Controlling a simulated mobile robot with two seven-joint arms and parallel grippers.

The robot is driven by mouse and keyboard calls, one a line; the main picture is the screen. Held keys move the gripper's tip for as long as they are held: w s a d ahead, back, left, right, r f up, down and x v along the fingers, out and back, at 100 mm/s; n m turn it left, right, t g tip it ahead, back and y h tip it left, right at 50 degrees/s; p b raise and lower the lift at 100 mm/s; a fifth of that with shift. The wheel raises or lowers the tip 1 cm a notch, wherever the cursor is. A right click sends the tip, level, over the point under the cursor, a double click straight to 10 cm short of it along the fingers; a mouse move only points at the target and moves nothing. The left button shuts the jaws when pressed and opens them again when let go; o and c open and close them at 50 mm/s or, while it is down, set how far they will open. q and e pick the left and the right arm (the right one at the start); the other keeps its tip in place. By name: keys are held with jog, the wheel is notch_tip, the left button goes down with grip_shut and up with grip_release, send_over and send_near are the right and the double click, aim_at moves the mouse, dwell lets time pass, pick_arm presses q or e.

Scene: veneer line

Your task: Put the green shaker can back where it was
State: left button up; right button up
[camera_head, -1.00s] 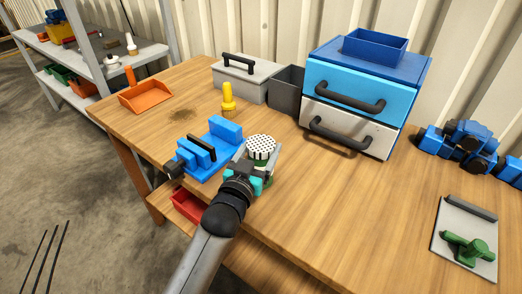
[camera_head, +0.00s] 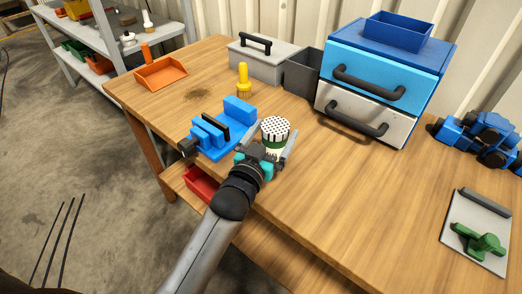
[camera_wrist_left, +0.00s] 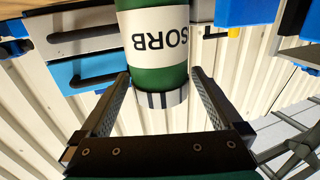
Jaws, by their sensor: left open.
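The green shaker can (camera_head: 275,128) has a white lid with dark holes and a white band. It appears upright near the table's front edge, just right of the blue vise (camera_head: 212,132); its base is hidden behind my gripper. My left gripper (camera_head: 268,142) is open, with one finger on each side of the can. In the left wrist view the can (camera_wrist_left: 155,62) shows green with a white label reading "SORB", between the spread fingers of my left gripper (camera_wrist_left: 158,74). Gaps show beside the can there. My right gripper is not in view.
A yellow-handled brush (camera_head: 243,80) stands behind the vise. A grey box (camera_head: 262,65), dark bin (camera_head: 302,72) and drawer unit (camera_head: 370,85) line the back. An orange dustpan (camera_head: 161,73) lies left.

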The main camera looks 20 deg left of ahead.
pick_arm(q)
jog(key=s+p, duration=0.1)
jog(key=s, duration=0.9)
jog(key=shift+s+a, duration=0.4)
